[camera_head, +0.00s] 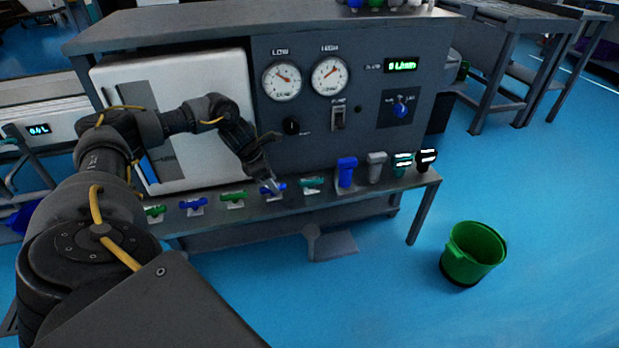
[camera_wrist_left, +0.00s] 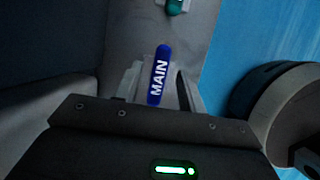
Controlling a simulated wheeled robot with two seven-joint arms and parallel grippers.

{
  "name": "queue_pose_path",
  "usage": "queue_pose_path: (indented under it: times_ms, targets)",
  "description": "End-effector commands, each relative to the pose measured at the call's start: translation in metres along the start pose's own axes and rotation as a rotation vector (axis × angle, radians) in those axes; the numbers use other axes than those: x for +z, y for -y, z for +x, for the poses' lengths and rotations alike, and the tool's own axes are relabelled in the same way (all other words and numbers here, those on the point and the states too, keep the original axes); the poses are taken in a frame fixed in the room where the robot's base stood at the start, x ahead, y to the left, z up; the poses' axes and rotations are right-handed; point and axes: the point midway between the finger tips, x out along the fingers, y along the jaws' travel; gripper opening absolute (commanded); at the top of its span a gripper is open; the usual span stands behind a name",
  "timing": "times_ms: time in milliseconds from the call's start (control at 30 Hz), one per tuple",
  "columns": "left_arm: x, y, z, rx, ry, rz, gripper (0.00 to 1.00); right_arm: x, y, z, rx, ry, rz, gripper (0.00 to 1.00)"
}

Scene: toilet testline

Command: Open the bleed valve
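My left gripper (camera_head: 269,164) is over the valve shelf, just above a blue valve handle (camera_head: 273,187). In the left wrist view this blue handle (camera_wrist_left: 159,76) reads "MAIN" and lies between the two fingers (camera_wrist_left: 160,88); a gap shows on its right side, so the fingers look open around it. A teal handle (camera_head: 312,183) sits to its right. To its left are green handles (camera_head: 233,196) (camera_head: 154,211) and another blue one (camera_head: 193,204). I cannot read which handle is the bleed valve. My right gripper is not in view.
The dark panel has two gauges (camera_head: 281,81) (camera_head: 330,75), a pump switch (camera_head: 339,118) and a blue knob (camera_head: 400,108). Upright blue (camera_head: 347,172) and grey (camera_head: 376,167) pieces stand at the shelf's right. A green bucket (camera_head: 472,254) is on the open blue floor.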

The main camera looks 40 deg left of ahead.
Motion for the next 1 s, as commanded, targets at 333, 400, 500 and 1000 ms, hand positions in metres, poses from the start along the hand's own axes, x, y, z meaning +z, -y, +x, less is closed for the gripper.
queue_pose_path:
  times_ms: [333, 400, 500, 1000]
  targets:
    - [0.067, 0.001, 0.03, -0.002, 0.004, 0.004, 0.4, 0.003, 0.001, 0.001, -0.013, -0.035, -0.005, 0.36]
    - [0.08, 0.001, 0.034, -0.002, 0.003, 0.005, 0.4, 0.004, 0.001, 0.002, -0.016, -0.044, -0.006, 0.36]
    - [0.094, 0.001, 0.041, -0.002, 0.002, 0.005, 0.4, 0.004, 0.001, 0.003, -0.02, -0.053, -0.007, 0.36]
    - [0.104, 0.001, 0.055, -0.002, 0.0, 0.003, 0.4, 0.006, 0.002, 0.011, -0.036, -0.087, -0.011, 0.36]
